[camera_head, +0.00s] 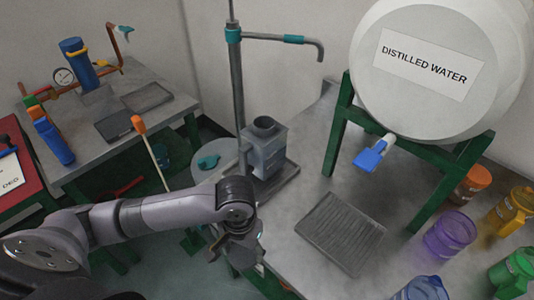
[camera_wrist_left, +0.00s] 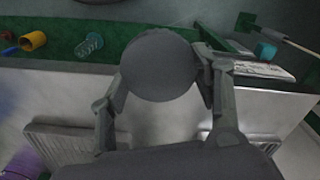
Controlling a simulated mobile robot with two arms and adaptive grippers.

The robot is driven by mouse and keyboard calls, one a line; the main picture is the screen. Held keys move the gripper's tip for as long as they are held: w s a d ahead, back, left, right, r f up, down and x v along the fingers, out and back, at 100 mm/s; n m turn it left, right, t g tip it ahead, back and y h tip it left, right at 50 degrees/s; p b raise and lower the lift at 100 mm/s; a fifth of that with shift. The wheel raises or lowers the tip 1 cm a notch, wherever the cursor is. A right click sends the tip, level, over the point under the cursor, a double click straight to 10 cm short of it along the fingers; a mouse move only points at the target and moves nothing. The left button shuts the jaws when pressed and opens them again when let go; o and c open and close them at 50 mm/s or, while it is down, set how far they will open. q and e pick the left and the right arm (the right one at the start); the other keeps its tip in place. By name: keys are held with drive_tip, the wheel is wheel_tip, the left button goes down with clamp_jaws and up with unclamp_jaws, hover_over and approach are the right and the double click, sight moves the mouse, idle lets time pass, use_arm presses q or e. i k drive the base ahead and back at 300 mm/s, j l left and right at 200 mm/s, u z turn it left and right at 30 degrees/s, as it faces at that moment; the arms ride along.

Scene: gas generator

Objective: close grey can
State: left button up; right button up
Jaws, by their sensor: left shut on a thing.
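The grey can (camera_head: 266,154) stands upright on a tray on the metal table, beside the post of the tap. Its round neck on top is open and dark inside, with no lid on it. My left gripper (camera_head: 240,248) is in front of the can, lower in the head view, and apart from it. In the left wrist view, my left gripper (camera_wrist_left: 160,85) is shut on a dark grey round lid (camera_wrist_left: 158,65), one finger on each side of its rim. The lid is hard to make out in the head view. My right gripper is in neither view.
A white distilled water barrel (camera_head: 440,65) with a blue tap (camera_head: 373,153) rests on a green stand. A ribbed tray (camera_head: 342,231) lies below the tap. Several coloured jugs, one purple (camera_head: 450,233), stand at right. A tall pipe (camera_head: 236,85) rises behind the can.

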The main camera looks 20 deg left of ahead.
sight(262, 152)
drive_tip(key=k, duration=0.5)
drive_tip(key=k+z, duration=0.25)
drive_tip(key=i+z, duration=0.1)
drive_tip(key=z, duration=0.9)
drive_tip(key=j, duration=1.2)
drive_tip(key=k+j, duration=0.15)
drive_tip(key=j, duration=2.25)
drive_tip(key=k, duration=0.05)
